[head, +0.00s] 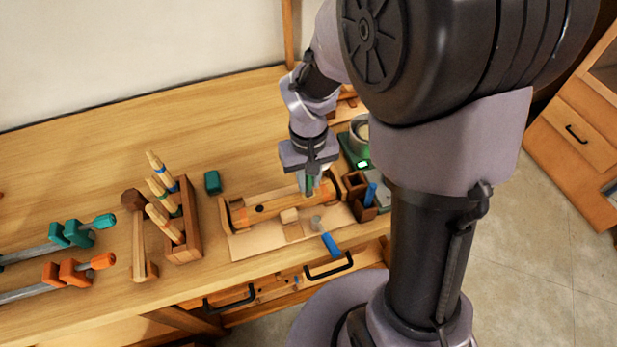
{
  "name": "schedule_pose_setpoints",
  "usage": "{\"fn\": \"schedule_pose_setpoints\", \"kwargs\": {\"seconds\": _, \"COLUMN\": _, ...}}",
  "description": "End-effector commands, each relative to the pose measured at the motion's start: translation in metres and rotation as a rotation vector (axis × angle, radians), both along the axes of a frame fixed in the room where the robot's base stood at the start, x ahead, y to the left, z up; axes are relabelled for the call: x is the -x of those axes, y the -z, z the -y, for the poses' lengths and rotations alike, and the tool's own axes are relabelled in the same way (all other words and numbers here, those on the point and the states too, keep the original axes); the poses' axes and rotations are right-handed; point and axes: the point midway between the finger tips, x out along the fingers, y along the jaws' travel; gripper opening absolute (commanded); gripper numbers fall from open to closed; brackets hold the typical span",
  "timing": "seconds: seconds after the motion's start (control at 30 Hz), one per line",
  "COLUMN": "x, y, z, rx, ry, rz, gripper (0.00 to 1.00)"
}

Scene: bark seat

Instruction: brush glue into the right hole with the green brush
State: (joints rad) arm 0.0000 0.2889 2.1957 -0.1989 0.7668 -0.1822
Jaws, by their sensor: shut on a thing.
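A wooden seat piece (280,206) lies lengthwise in a wooden cradle near the front edge of the bench. One dark hole (259,208) shows in its left part. My gripper (309,173) is over the right part of the piece, pointing down. It is shut on the green brush (310,187), which hangs roughly upright. The brush's lower end is at the right part of the wood, where the right hole is hidden from view. I cannot tell whether the bristles touch the wood or are inside the hole. Any glue on them is too small to see.
A pot (359,131) on a green base with a lit spot stands right of the cradle. A wooden holder (356,188) with a blue-handled tool is close by. A blue-handled hammer (328,242) lies in front. Left are a tool rack (187,250), a mallet (138,235) and clamps (75,270).

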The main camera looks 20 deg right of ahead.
Motion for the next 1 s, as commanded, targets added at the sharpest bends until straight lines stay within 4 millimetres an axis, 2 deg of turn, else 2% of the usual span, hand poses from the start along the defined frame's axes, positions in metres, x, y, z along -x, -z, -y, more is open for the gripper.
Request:
{"fn": "schedule_pose_setpoints", "kwargs": {"seconds": 0.6, "x": 0.000, "y": -0.070, "z": 0.000, "rx": 0.000, "ry": 0.000, "rz": 0.002, "gripper": 0.00}}
{"fn": "schedule_pose_setpoints", "kwargs": {"seconds": 1.0, "x": 0.000, "y": -0.069, "z": 0.000, "rx": 0.000, "ry": 0.000, "rz": 0.001, "gripper": 0.00}}
